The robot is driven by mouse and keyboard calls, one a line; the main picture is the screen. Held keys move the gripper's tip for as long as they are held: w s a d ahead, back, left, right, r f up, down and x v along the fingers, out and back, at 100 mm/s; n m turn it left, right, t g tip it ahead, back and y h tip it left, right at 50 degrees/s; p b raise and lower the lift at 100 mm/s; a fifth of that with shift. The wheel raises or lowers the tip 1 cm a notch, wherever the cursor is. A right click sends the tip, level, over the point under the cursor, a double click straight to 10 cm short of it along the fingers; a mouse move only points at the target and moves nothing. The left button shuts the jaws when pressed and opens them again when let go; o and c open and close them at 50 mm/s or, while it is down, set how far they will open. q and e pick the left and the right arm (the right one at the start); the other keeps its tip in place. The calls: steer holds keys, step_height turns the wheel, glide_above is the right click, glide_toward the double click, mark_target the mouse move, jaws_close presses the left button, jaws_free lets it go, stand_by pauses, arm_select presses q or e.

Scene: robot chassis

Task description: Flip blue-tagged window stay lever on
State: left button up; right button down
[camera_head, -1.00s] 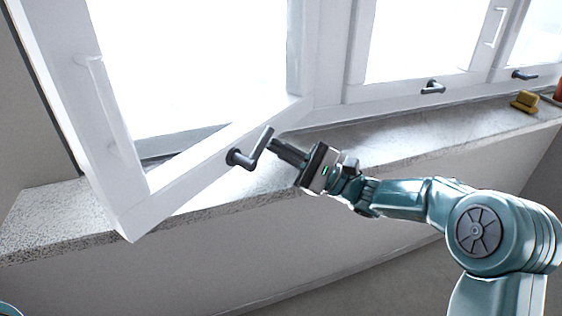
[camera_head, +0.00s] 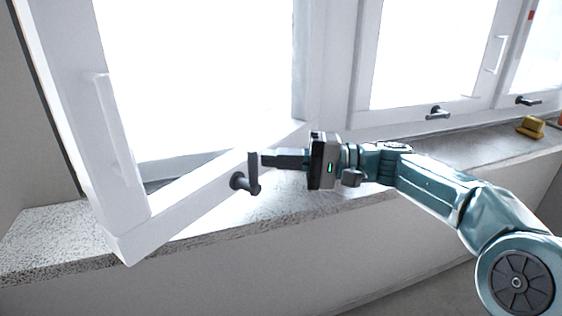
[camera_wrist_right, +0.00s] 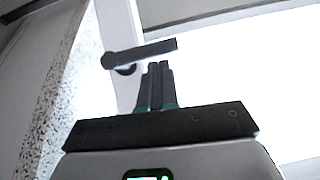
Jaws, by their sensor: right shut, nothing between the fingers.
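The nearest window stay lever (camera_head: 253,174) is dark and sits on the bottom rail of the open white sash (camera_head: 190,195). Its arm points straight up from the pivot. My right gripper (camera_head: 264,160) is shut and empty, its fingertips right beside the upper part of the arm, from the right. In the right wrist view the lever (camera_wrist_right: 145,52) crosses just beyond the shut fingertips (camera_wrist_right: 158,65); I cannot tell whether they touch. Two more dark levers, a middle one (camera_head: 437,113) and a far one (camera_head: 527,101), sit on the other windows. No blue tag is visible. My left gripper is not in view.
A speckled stone sill (camera_head: 60,236) runs below the windows. A yellow object (camera_head: 530,127) stands on it at the far right, with an orange item (camera_head: 560,118) beside it. White handles are on the sashes. The sill between is mostly clear.

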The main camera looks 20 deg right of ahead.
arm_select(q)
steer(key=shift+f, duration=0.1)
arm_select(e)
steer(key=shift+s+a+r+n+h, duration=0.2)
steer(key=shift+a+n+h, duration=0.1)
steer(key=shift+n, duration=0.3)
stand_by(0.3)
